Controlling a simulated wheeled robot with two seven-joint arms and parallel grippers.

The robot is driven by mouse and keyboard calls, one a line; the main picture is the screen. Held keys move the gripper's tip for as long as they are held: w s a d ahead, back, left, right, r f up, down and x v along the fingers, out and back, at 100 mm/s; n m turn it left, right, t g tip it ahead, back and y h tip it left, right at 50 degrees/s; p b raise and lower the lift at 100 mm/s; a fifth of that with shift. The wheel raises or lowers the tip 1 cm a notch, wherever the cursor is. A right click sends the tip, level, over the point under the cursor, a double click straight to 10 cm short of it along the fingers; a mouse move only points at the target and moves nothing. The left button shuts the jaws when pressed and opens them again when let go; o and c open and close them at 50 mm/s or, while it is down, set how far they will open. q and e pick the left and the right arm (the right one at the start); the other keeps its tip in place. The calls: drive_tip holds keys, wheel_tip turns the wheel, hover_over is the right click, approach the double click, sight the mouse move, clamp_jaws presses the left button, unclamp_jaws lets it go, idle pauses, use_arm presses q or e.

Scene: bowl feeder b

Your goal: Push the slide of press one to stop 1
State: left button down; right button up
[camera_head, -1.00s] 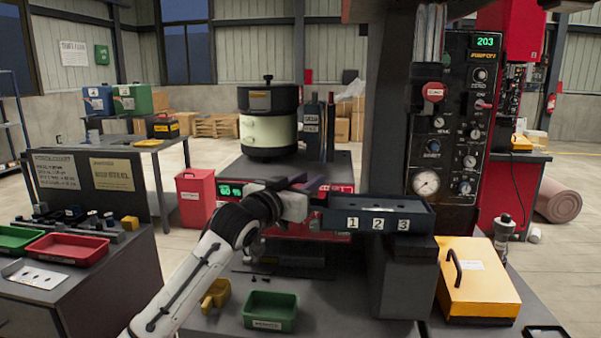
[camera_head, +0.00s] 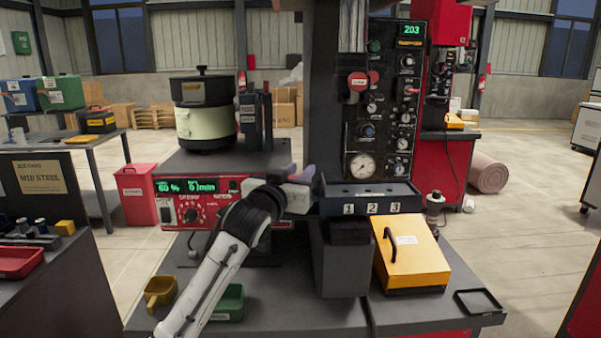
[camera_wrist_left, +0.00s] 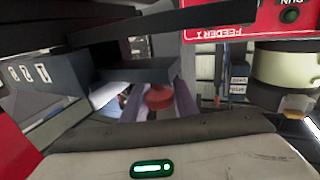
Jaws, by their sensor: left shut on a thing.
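The slide track of press one is a dark tray (camera_head: 372,190) with white labels 1, 2 and 3 on its front, at the middle of the head view. My left gripper (camera_head: 305,175) is at the tray's left end, its purple fingers pointing toward it. In the left wrist view, a red round knob (camera_wrist_left: 159,97) shows between the purple fingers (camera_wrist_left: 158,104), which are shut on it. The labels show upside down at that view's left. The head view hides the knob, and I cannot tell which stop the slide is at. My right gripper is not in view.
A bowl feeder (camera_head: 207,115) with a red control box (camera_head: 197,205) stands left of the press. The press panel (camera_head: 385,110) rises behind the tray. A yellow box (camera_head: 408,255), a green bin (camera_head: 230,303) and a yellow scoop (camera_head: 160,291) are on the bench.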

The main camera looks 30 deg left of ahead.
use_arm(q)
drive_tip(key=c, duration=1.4)
unclamp_jaws()
drive_tip(key=shift+c, duration=0.2)
drive_tip(key=shift+s, duration=0.1)
drive_tip(key=s+d+b, duration=0.1)
drive_tip(key=s, duration=0.9)
drive_tip(key=shift+d, duration=0.35)
